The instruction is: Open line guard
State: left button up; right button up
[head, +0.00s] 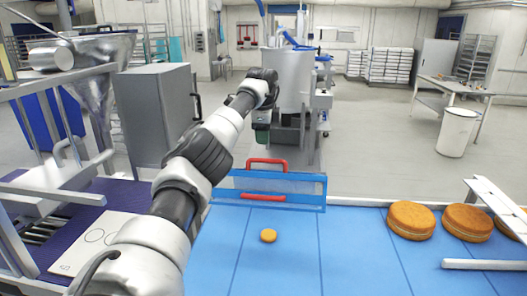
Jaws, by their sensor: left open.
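The line guard (310,188) is a see-through panel in a blue frame at the far edge of the blue conveyor. It has a red handle (267,161) on its top edge and a red bar (263,197) lower down. My left arm reaches up from the lower left, and its forearm covers the area at the guard's left end. My left gripper (262,130) is small and dark at the arm's far end, above the handle in the picture and apart from it. It is open, but its fingers are hard to make out. My right gripper is out of view.
A small round cake (268,236) lies on the blue conveyor (340,260). Large filled cakes (411,220) sit at the right beside white rails (495,205). A metal hopper (95,70) and grey cabinet (158,115) stand left. Open floor lies beyond the conveyor.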

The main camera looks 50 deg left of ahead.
pick_arm(q)
jog(key=shift+s+d+r, duration=0.1)
jog(key=shift+r, duration=0.6)
